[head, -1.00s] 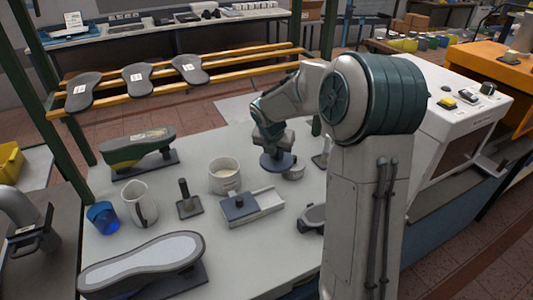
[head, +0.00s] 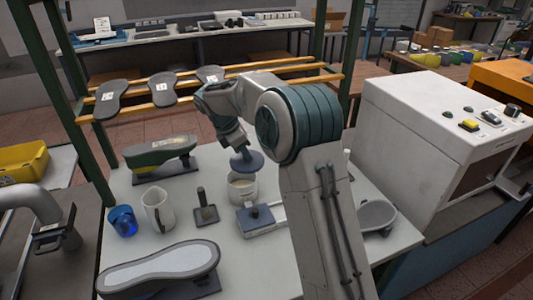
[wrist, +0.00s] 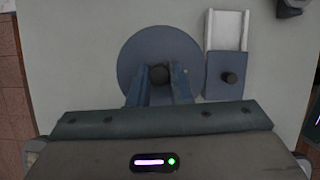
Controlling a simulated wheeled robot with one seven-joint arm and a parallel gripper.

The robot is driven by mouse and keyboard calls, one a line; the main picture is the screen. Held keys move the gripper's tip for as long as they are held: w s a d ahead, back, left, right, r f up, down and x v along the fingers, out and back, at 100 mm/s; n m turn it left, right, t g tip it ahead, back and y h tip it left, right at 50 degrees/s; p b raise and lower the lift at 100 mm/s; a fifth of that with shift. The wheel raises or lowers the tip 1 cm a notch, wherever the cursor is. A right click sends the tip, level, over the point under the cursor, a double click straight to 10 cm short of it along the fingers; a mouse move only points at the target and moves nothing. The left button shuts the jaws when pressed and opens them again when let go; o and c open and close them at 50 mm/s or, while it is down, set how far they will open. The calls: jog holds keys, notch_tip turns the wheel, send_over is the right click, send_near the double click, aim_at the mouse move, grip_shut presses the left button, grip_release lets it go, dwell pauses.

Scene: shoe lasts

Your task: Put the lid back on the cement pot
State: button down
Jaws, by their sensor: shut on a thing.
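The lid, a round blue-grey disc (head: 247,161) with a dark knob, hangs above the back part of the cement pot. The cement pot (head: 242,190) is an off-white round tub with pale contents, open at the top, standing on the table. A gap seems to remain between lid and rim. My gripper (wrist: 160,78) is shut on the lid's knob. In the wrist view the lid (wrist: 142,48) looks level and hides the pot beneath it.
A blue-grey block with a knob (wrist: 229,78) sits on a pale tray (wrist: 228,28), close beside the lid. On the table (head: 180,223) are a black stand with a post (head: 204,208), a jug (head: 157,209), a blue cup (head: 123,220) and a shoe sole (head: 160,266).

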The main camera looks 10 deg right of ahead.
aim_at(237, 161)
jog(key=shift+a+r+m, duration=0.15)
jog(key=shift+a+m, duration=0.35)
jog(key=shift+a, duration=0.55)
notch_tip(237, 161, down, 4)
jog(key=b, duration=0.5)
jog(key=shift+f, duration=1.1)
jog(key=shift+p, duration=0.65)
jog(key=shift+f+p, duration=0.15)
jog(key=shift+p, duration=0.35)
dwell(0.8)
jog(key=c, duration=0.8)
grip_release()
jog(key=shift+o, duration=0.2)
